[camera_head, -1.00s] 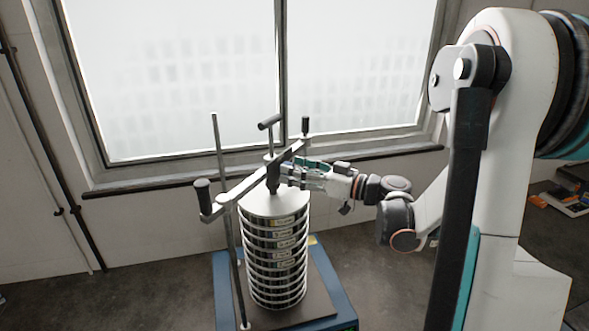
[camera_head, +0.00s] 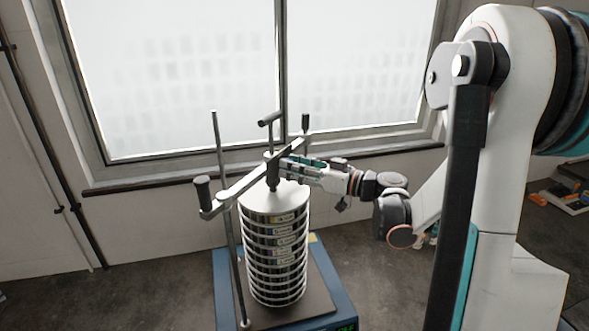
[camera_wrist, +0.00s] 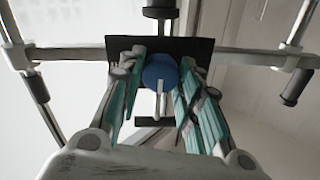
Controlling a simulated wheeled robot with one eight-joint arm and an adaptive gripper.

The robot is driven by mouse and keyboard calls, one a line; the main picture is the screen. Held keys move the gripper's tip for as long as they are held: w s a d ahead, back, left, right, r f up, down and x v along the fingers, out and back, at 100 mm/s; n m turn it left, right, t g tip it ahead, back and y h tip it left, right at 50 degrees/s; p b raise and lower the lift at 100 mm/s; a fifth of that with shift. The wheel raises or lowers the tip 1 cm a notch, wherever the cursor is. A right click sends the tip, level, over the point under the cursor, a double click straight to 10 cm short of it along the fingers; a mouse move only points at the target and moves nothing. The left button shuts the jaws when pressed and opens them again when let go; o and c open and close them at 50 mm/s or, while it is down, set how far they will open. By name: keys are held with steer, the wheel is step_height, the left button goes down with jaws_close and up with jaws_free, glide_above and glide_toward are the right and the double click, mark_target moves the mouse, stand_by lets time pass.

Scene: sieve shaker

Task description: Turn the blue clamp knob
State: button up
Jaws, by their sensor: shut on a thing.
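The blue clamp knob (camera_wrist: 160,72) shows in the wrist view between the two fingers of my gripper (camera_wrist: 158,90). My gripper is shut on the knob, one finger on each side. In the head view my gripper (camera_head: 284,165) reaches in from the right to the middle of the clamp bar, and the knob is hidden there. The clamp bar (camera_head: 240,187) crosses above the sieve stack (camera_head: 272,245), with a dark T-handle (camera_head: 269,120) standing over its middle.
The stack stands on a blue shaker base (camera_head: 338,285). Upright rods (camera_head: 224,170) rise beside the stack, and a dark side handle (camera_head: 202,190) sits at the bar's left end. A window (camera_head: 170,80) and its sill lie close behind.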

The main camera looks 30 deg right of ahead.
steer(key=shift+f, duration=0.1)
steer(key=m+b, duration=0.3)
steer(key=m, duration=0.1)
steer(key=m+b, duration=0.2)
steer(key=m, duration=0.3)
steer(key=shift+f+b, duration=0.1)
steer(key=shift+b, duration=0.2)
steer(key=m+b, duration=0.1)
steer(key=m, duration=0.3)
steer(key=shift+m+t+b, duration=0.3)
steer(key=shift+b, duration=0.1)
steer(key=shift+m+b, duration=0.55)
steer(key=shift+m, duration=1.55)
steer(key=shift+m+h, duration=0.3)
steer(key=o, duration=1.1)
steer(key=shift+s, duration=0.1)
